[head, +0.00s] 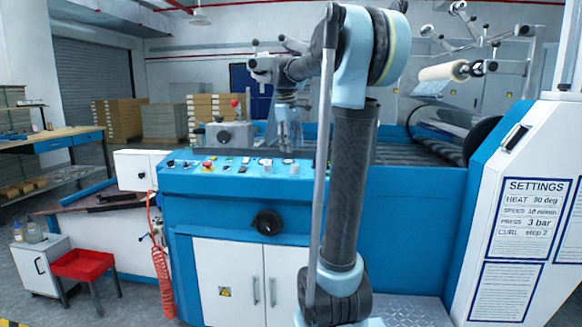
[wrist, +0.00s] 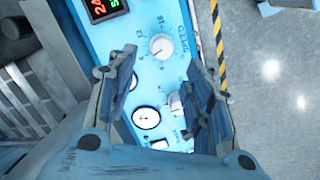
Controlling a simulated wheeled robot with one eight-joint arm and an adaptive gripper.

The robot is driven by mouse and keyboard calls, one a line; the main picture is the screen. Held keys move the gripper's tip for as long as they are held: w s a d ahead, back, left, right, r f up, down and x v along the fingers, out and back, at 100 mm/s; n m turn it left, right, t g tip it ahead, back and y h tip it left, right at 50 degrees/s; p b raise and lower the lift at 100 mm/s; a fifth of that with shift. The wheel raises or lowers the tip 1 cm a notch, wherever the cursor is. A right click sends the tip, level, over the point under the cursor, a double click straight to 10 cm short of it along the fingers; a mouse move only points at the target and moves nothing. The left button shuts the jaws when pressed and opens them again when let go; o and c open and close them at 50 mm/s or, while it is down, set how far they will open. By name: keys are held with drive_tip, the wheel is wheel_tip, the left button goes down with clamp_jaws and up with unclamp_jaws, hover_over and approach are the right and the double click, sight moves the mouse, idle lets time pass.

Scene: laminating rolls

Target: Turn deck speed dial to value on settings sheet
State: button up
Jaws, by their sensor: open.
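The settings sheet (head: 533,218) is on the white side panel at right; its speed line looks like 18 m/min, but the number is small and blurred. The blue control panel (head: 225,173) carries several knobs and buttons. In the wrist view a white round dial (wrist: 161,46) with a printed scale sits beyond my fingers. A second white knob (wrist: 176,104) is partly hidden by my right finger. I cannot tell for sure which is the deck speed dial. My gripper (head: 288,136) is over the panel, fingers apart and empty; it also shows in the wrist view (wrist: 168,88).
A round gauge (wrist: 146,118) and a red-lit display (wrist: 100,8) are on the panel near the dials. A red tray (head: 85,264) stands at the lower left.

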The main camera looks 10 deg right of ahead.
sight(295, 169)
drive_tip(key=f, duration=0.3)
drive_tip(key=d+f, duration=0.1)
drive_tip(key=f, duration=0.1)
drive_tip(key=w+f, duration=0.1)
drive_tip(key=f, duration=0.2)
drive_tip(key=shift+d+f, duration=0.15)
drive_tip(key=shift+f, duration=0.2)
drive_tip(key=shift+c, duration=0.6)
